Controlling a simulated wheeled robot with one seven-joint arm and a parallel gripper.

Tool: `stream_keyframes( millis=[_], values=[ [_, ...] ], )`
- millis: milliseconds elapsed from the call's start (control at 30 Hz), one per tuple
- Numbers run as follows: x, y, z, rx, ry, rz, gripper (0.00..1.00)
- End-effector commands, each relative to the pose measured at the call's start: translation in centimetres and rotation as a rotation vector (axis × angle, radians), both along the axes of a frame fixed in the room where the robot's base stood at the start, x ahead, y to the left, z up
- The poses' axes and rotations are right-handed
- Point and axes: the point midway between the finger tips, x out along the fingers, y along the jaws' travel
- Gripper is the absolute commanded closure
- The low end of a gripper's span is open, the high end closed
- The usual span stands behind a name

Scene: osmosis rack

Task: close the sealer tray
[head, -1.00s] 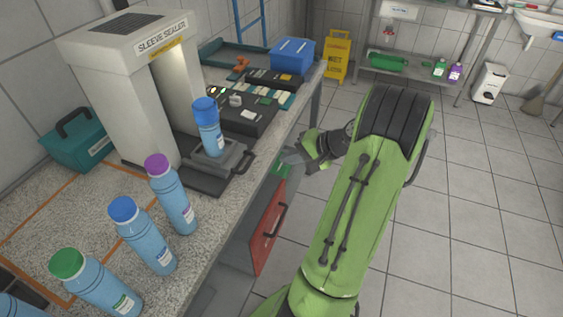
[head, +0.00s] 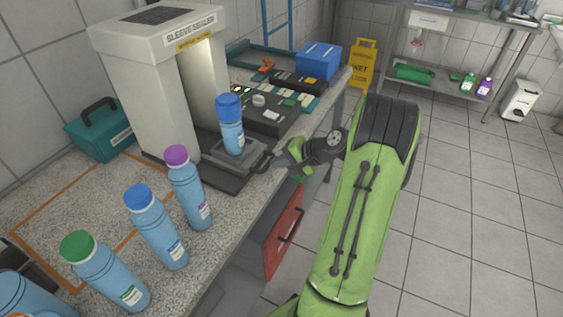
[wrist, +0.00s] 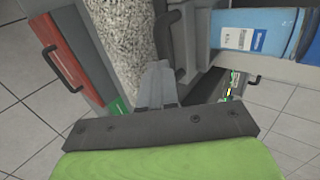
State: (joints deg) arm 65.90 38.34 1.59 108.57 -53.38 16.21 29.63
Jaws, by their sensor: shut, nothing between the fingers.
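The sleeve sealer (head: 160,85) is a tall pale arch machine on the counter. Its dark grey tray (head: 215,174) sticks out at the front, with a blue-capped blue bottle (head: 231,125) standing upright on it. The tray's black handle (head: 262,162) faces the counter edge. My gripper (head: 272,160) is at this handle, its fingers partly hidden in the head view. In the wrist view the shut fingers (wrist: 157,85) point at the dark handle (wrist: 170,38), right beside it; I cannot tell whether they touch. The bottle (wrist: 262,32) lies to the right there.
Several blue bottles (head: 187,188) stand on the speckled counter (head: 75,205) left of the tray. A control panel (head: 265,117) lies behind it. A red drawer front (head: 284,230) with a handle is below the counter. The tiled floor at right is clear.

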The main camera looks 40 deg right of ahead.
Motion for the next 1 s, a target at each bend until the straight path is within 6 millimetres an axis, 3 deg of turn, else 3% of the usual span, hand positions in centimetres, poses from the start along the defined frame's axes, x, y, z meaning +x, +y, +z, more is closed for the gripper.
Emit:
stream_keyframes(
  millis=[267, 800, 1000],
  values=[
    [2.0, 0.8, 0.1, 0.002, 0.000, 0.004, 1.00],
    [10.9, 4.0, 0.2, 0.001, -0.002, 0.004, 1.00],
    [13.3, 4.8, 0.1, 0.001, -0.001, 0.003, 1.00]
  ],
)
